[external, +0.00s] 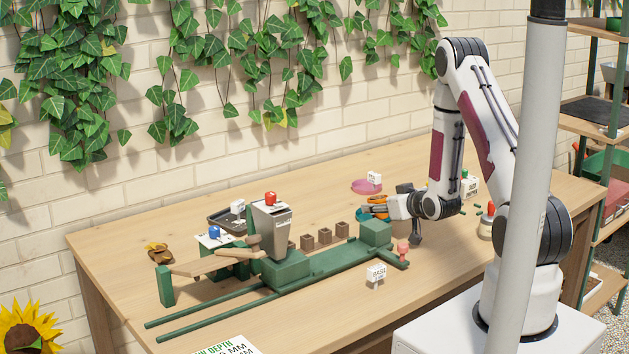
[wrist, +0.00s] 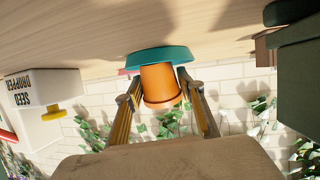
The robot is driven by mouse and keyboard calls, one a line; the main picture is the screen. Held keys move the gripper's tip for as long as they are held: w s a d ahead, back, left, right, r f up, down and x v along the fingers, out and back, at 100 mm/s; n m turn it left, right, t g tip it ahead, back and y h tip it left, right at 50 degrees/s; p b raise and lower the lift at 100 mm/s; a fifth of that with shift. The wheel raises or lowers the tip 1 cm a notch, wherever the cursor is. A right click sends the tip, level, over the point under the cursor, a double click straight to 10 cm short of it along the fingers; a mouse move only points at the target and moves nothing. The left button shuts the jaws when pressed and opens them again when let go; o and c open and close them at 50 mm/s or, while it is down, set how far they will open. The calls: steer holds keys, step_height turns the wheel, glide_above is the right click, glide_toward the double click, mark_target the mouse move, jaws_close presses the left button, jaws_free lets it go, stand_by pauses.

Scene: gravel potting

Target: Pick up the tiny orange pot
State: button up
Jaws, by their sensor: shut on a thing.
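The tiny orange pot (wrist: 161,86) is between the two fingers of my gripper (wrist: 160,77) in the wrist view, which shows the scene upside down. My gripper is shut on it. The pot's base is at a teal saucer (wrist: 150,59); I cannot tell whether they touch. In the external view my gripper (external: 369,210) reaches in low from the right, with orange showing beside its fingers and part of the teal saucer (external: 364,217) below.
A green rig (external: 330,260) with a grey hopper (external: 271,230) fills the table's left and middle. Several brown cubes (external: 324,236) stand behind it. A pink saucer (external: 366,186) with a label lies behind my gripper. A seed dropper (wrist: 45,105) shows at left in the wrist view.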

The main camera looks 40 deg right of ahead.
mark_target(381, 198)
steer(key=shift+r, duration=0.2)
steer(key=shift+r, duration=4.75)
steer(key=shift+s+d+f+h, duration=0.4)
steer(key=shift+d+f, duration=0.05)
steer(key=shift+f, duration=0.1)
steer(key=shift+s+a+r+m, duration=0.1)
steer(key=shift+r+m, duration=0.05)
steer(key=shift+m, duration=0.15)
steer(key=w+a+r+n+y, duration=0.1)
steer(key=a+r, duration=0.3)
steer(key=a, duration=0.6)
steer(key=w+a+r+n+y, duration=0.1)
steer(key=a+r, duration=0.4)
steer(key=a, duration=0.5)
steer(key=shift+w+a+r+n+y, duration=0.25)
steer(key=shift+a+r+n+y, duration=0.05)
steer(key=shift+a+y, duration=0.1)
